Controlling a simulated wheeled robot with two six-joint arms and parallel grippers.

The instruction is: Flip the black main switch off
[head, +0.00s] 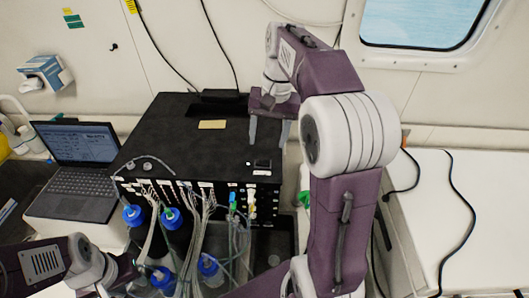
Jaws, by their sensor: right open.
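A large black box (190,125) stands on the bench. A small black rectangular part, which looks like the main switch (262,163), sits on its top near the front right corner. I cannot tell which way it is flipped. My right gripper (268,140) is open and empty, its two grey fingers pointing down over the right side of the box, behind the switch. I cannot tell whether a finger touches the box. My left gripper (122,272) is low at the left, in front of the box, and its fingertips are not clear.
Bottles with blue caps (133,214) and a bundle of thin tubes and cables (200,215) crowd the front of the box. An open laptop (75,170) stands to its left. A white surface (475,215) with a black cable lies at the right. The box top is mostly clear.

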